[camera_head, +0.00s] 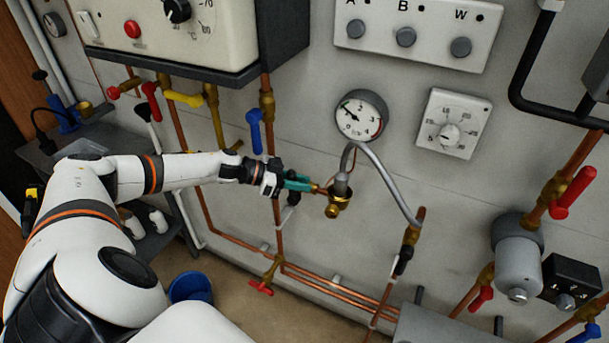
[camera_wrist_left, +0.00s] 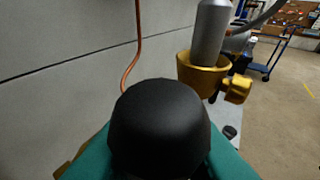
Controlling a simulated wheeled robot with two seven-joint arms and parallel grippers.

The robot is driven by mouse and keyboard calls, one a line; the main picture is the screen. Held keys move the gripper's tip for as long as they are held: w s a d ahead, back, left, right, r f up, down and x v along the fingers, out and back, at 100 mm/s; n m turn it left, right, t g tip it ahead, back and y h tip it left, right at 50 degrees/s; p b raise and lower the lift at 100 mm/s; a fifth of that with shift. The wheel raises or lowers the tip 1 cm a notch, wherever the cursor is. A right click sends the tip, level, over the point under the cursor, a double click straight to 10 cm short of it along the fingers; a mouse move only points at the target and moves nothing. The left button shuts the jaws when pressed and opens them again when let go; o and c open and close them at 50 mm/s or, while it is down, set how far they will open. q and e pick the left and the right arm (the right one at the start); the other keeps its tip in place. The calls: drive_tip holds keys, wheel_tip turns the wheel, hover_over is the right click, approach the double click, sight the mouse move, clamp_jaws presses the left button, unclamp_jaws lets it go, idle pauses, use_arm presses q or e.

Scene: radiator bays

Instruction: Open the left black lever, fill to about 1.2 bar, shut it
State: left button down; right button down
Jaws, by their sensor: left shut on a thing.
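My left gripper (camera_head: 299,184), with teal fingers, is at the left of the brass filling valve (camera_head: 339,203). In the left wrist view a black rounded lever end (camera_wrist_left: 160,128) sits between the teal fingers, which are shut on it. Most of this lever is hidden by the fingers in the head view. The brass valve shows in the wrist view as a yellow cup (camera_wrist_left: 205,72) under a grey fitting. The round pressure gauge (camera_head: 361,116) is above; its needle points to the upper left, too small to read exactly. My right gripper is not in view.
A grey hose (camera_head: 388,181) curves down to a second valve with a black lever (camera_head: 404,260). A blue lever (camera_head: 255,131) stands above my gripper, and a red one (camera_head: 261,287) is below. Copper pipes run along the wall. A blue bucket (camera_head: 190,287) stands on the floor.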

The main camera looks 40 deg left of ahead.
use_arm(q)
drive_tip(key=shift+r, duration=0.15)
drive_tip(key=shift+d+y+p, duration=0.15)
drive_tip(key=shift+y+p, duration=0.15)
drive_tip(key=shift+f, duration=0.2)
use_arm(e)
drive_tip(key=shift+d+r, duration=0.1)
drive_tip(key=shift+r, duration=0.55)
use_arm(q)
drive_tip(key=c, duration=1.3)
unclamp_jaws()
drive_tip(key=shift+d, duration=0.1)
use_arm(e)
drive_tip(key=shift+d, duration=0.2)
use_arm(q)
drive_tip(key=shift+o, duration=0.2)
